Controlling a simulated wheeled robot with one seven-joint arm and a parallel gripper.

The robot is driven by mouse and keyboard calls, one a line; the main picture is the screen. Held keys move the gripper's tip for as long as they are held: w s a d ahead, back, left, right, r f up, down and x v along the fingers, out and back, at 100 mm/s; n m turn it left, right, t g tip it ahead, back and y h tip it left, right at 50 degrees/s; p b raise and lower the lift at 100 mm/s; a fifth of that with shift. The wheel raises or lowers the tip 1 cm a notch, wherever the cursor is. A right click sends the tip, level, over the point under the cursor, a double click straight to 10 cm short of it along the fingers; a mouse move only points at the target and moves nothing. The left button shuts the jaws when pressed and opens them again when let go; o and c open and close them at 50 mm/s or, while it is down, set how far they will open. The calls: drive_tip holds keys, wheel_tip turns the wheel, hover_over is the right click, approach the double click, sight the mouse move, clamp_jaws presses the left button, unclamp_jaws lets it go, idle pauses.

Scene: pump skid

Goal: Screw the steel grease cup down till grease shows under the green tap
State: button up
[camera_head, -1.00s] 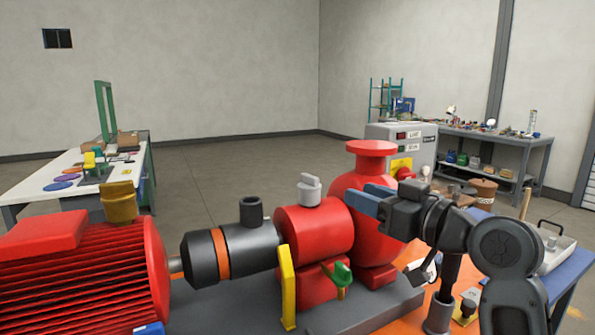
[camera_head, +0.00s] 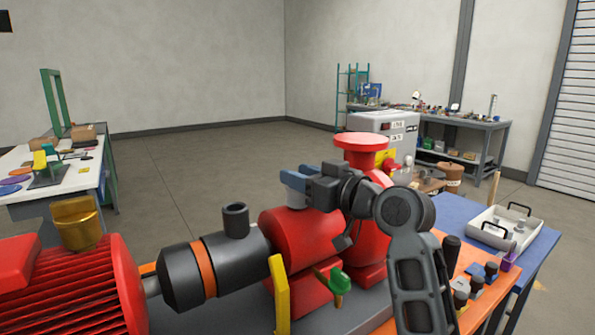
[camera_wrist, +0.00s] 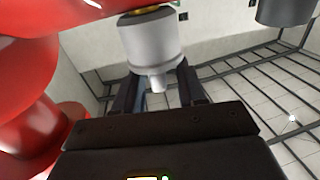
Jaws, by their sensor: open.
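The steel grease cup (camera_wrist: 150,42), a grey cylinder with a small knob, sits on a brass-coloured fitting in the wrist view. My gripper (camera_head: 297,183) is open at the top of the housing. In the wrist view its fingers (camera_wrist: 156,82) stand to either side of the cup's knob end; I cannot tell whether they touch it. The green tap (camera_head: 339,280) is low on the housing's front. Any grease under it is too small to make out.
A black cup (camera_head: 235,219) stands on the dark coupling to the left, and a yellow guard (camera_head: 280,295) is beside the tap. The red pump flange (camera_head: 361,141) rises just behind my gripper. A tray (camera_head: 500,230) lies on the blue bench at right.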

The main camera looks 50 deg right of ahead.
drive_tip(key=shift+w, duration=0.5)
clamp_jaws()
